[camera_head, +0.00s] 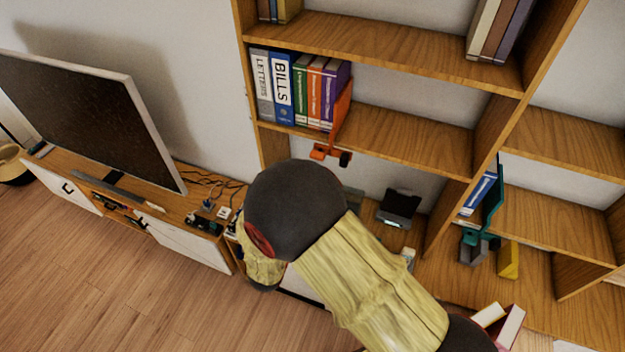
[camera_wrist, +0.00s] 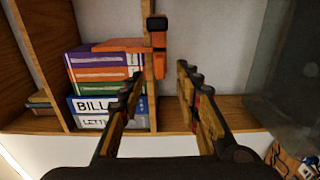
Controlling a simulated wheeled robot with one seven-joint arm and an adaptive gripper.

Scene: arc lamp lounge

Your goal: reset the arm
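My gripper (camera_wrist: 160,82) shows in the wrist view with its two fingers spread apart. Nothing is between them. It faces a wooden shelf that holds a row of binders and books, which appear turned on their side in this view. An orange bookend (camera_wrist: 159,62) is just beyond the fingers; I see no contact. In the head view my arm, with a dark rounded joint and a yellowish link, crosses the lower middle. It hides my gripper there.
The bookshelf (camera_head: 395,48) stands close behind my arm, with binders (camera_head: 281,87) and the orange bookend (camera_head: 341,108). A teal bookend (camera_head: 493,205) and a yellow block (camera_head: 508,260) are at the right. A television (camera_head: 85,115) stands on a low cabinet (camera_head: 190,240). The floor (camera_head: 110,285) at lower left is clear.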

